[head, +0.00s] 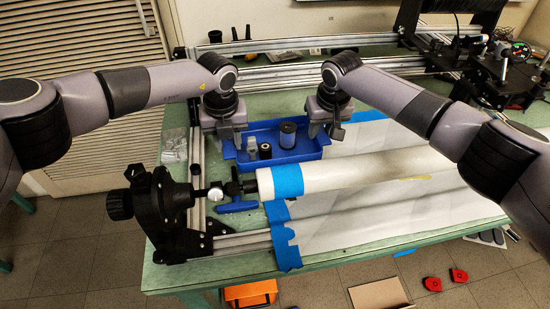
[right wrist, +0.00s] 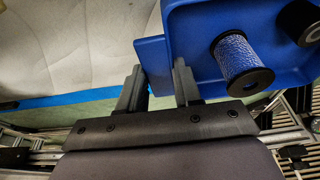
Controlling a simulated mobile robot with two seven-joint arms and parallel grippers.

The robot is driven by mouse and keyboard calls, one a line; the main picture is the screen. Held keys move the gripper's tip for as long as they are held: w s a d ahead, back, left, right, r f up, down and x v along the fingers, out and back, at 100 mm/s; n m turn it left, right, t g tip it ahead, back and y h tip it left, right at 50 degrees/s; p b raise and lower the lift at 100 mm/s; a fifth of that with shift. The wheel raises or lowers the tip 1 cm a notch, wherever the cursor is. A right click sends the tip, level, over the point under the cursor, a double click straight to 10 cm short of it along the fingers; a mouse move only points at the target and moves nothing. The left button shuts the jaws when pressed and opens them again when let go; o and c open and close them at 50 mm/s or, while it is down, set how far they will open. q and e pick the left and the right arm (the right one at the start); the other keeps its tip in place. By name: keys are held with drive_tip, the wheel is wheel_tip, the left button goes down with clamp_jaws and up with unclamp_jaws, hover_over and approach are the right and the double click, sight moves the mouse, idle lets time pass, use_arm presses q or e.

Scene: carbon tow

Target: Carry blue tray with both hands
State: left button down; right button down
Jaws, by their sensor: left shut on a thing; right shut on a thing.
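The blue tray (head: 290,158) is beyond the white roll, near the table's back rail. It holds a spool with dark ends (head: 288,135), a smaller dark spool (head: 265,150) and a clear item (head: 252,146). My left gripper (head: 226,143) is at the tray's left end, shut on it; its fingertips are partly hidden. My right gripper (head: 324,133) is at the right end. The right wrist view shows its fingers (right wrist: 161,82) on either side of the blue tray's (right wrist: 190,22) flat end grip. I cannot tell whether the tray touches the table.
A white roll (head: 350,176) with blue tape lies in front of the tray, held by a black clamp fixture (head: 160,205) at left. Metal rails (head: 275,75) run behind. Black machinery (head: 480,70) stands at back right. White sheet covers the table's right side.

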use_arm(q)
drive_tip(key=shift+w+a, duration=0.15)
drive_tip(key=shift+a, duration=0.1)
